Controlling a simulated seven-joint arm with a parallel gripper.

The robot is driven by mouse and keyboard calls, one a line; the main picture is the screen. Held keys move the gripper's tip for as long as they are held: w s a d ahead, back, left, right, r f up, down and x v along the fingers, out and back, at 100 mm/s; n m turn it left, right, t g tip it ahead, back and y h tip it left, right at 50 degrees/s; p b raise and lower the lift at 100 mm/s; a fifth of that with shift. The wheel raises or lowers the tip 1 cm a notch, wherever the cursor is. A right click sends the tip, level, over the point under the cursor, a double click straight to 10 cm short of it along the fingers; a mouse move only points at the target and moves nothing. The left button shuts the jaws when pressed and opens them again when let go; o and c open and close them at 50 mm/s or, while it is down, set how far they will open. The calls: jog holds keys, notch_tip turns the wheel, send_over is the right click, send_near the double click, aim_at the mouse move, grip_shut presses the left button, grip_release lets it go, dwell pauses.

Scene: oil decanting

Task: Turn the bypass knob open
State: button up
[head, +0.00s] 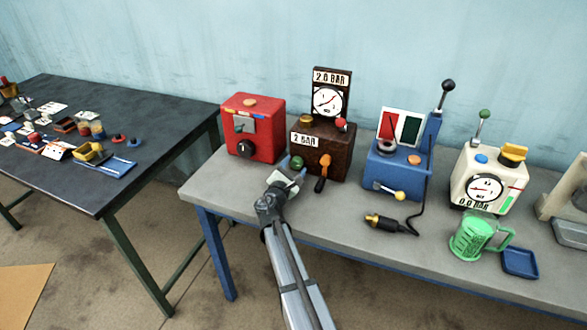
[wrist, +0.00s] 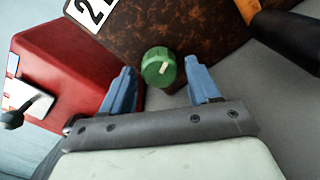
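A round green knob (head: 297,162) with a pale pointer mark is on the lower front of the brown box (head: 338,150) marked 2 BAR. No label reading bypass is legible. In the wrist view, the green knob (wrist: 158,67) sits between the two blue fingers of my gripper (wrist: 165,80), with a gap on each side. My gripper is open and is right in front of the knob. The head view also shows my gripper (head: 291,169) there, its fingers partly overlapping the knob's surroundings.
A red box (head: 254,125) stands close on the left. An orange-and-black lever (head: 322,172) projects just right of the knob. A blue machine (head: 398,170), a cream box with a dial (head: 487,180) and a green jug (head: 472,238) stand farther right. A dark table (head: 150,115) is at left.

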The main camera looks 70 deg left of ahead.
jog(key=shift+o, duration=0.6)
jog(key=v, duration=1.4)
jog(key=shift+w, duration=0.15)
